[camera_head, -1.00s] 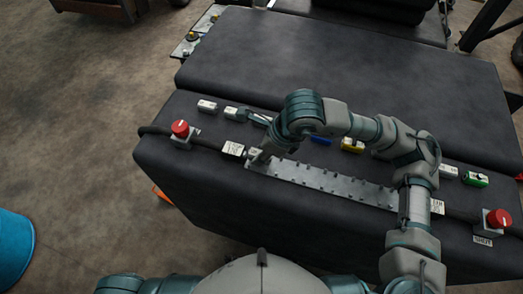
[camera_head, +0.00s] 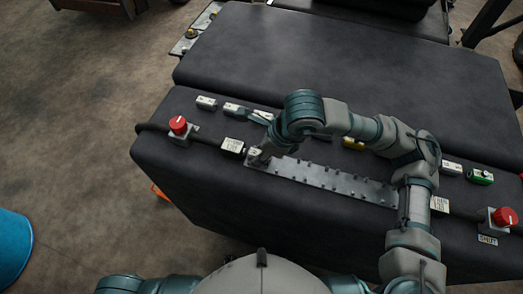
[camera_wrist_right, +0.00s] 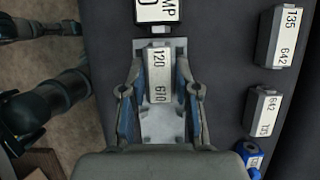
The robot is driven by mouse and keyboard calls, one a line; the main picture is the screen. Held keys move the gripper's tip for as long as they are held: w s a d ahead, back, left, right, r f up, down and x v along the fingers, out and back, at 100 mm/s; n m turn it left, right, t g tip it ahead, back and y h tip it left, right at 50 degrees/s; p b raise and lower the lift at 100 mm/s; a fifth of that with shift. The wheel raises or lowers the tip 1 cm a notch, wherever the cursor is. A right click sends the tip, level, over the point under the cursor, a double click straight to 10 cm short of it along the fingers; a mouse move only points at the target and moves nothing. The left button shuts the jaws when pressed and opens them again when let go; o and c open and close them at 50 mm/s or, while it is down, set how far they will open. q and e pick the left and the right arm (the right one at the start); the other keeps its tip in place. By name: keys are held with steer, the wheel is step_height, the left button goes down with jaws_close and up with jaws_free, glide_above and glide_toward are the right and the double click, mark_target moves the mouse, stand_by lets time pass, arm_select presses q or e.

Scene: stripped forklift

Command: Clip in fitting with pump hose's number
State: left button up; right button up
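The metal rail (camera_head: 320,179) lies along the dark padded surface. The left hose (camera_head: 208,142) ends at its left end in a white label (camera_head: 233,145). That label is cut off in the right wrist view (camera_wrist_right: 158,10), where "MP" and part of a "0" show. A grey fitting (camera_wrist_right: 160,74) with a white face reading "120" and "670" sits at this rail end; it also shows in the head view (camera_head: 255,152). My right gripper (camera_wrist_right: 159,68) has its fingers either side of the fitting, with gaps showing. Whether it is fully seated is unclear. My left gripper is out of view.
Loose white fittings (camera_head: 206,103) lie behind the rail, two reading "135" and "642" in the right wrist view (camera_wrist_right: 282,37). A blue one (camera_wrist_right: 250,155), a yellow one (camera_head: 353,143) and a green one (camera_head: 480,177) lie farther along. Red buttons (camera_head: 178,125) stand at both ends.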

steer(key=o, duration=0.5)
steer(key=shift+r, duration=0.1)
steer(key=v, duration=1.1)
steer(key=shift+d+r, duration=0.15)
steer(key=shift+r, duration=0.2)
